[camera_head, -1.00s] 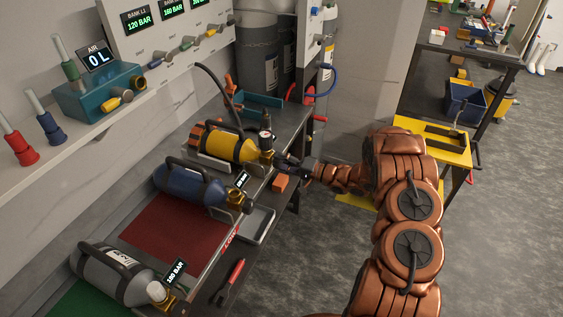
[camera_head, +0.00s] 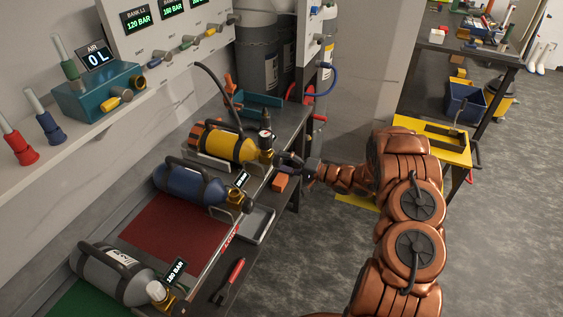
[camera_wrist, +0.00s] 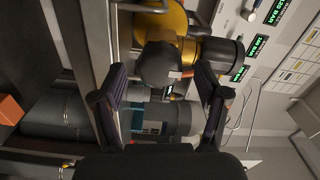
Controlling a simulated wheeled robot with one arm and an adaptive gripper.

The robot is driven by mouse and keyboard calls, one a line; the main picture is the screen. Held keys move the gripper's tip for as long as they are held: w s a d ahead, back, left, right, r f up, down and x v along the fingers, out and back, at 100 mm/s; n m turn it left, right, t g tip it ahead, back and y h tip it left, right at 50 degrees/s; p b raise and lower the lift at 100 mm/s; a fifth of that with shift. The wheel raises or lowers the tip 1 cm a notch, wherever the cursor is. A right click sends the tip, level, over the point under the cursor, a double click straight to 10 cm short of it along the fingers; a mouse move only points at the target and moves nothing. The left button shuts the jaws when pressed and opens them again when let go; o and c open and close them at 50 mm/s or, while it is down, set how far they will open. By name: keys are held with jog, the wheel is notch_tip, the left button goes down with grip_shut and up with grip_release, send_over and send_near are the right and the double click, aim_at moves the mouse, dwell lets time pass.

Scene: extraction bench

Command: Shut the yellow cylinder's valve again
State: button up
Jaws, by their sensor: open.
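The yellow cylinder (camera_head: 229,146) lies on its side in a cradle at the far end of the bench, with a brass valve (camera_head: 266,153) and a small gauge at its right end. A black hose rises behind it. My gripper (camera_head: 287,165) is just right of the valve in the head view. In the wrist view my gripper (camera_wrist: 160,95) is open, and a dark round knob (camera_wrist: 160,64) lies between and just beyond its fingers, in front of the yellow cylinder (camera_wrist: 165,20). I cannot tell whether the fingers touch the knob.
A blue cylinder (camera_head: 190,184) and a grey cylinder (camera_head: 112,272) lie nearer on the bench. An orange block (camera_head: 280,182) sits just below my gripper; it also shows in the wrist view (camera_wrist: 10,110). A red-handled tool (camera_head: 235,272) lies at the front edge.

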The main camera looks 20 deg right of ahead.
jog(key=v, duration=1)
jog(key=shift+s+d, duration=0.25)
jog(key=shift+d, duration=0.05)
jog(key=w+d+r+n+h, duration=0.2)
jog(key=w+d+r+h, duration=0.6)
jog(key=h, duration=0.3)
jog(key=s+d+r+g+h, duration=0.1)
jog(key=s+r+g+h, duration=0.4)
jog(key=r, duration=0.4)
jog(key=s+a+n+g+y, duration=0.1)
jog(key=s+a+g, duration=0.2)
jog(key=s+a, duration=0.6)
jog(key=s+a+r+n+g+y, duration=0.1)
jog(key=s+a, duration=0.9)
jog(key=s, duration=1)
jog(key=s+a+r+n+g+y, duration=0.1)
jog(key=s+a+n+g, duration=0.1)
jog(key=s+a+g, duration=0.3)
jog(key=s+a, duration=0.4)
jog(key=s, duration=0.5)
jog(key=shift+s+a+r+n+g, duration=0.25)
jog(key=shift+s+a+n+g, duration=0.05)
jog(key=shift+s+n, duration=0.1)
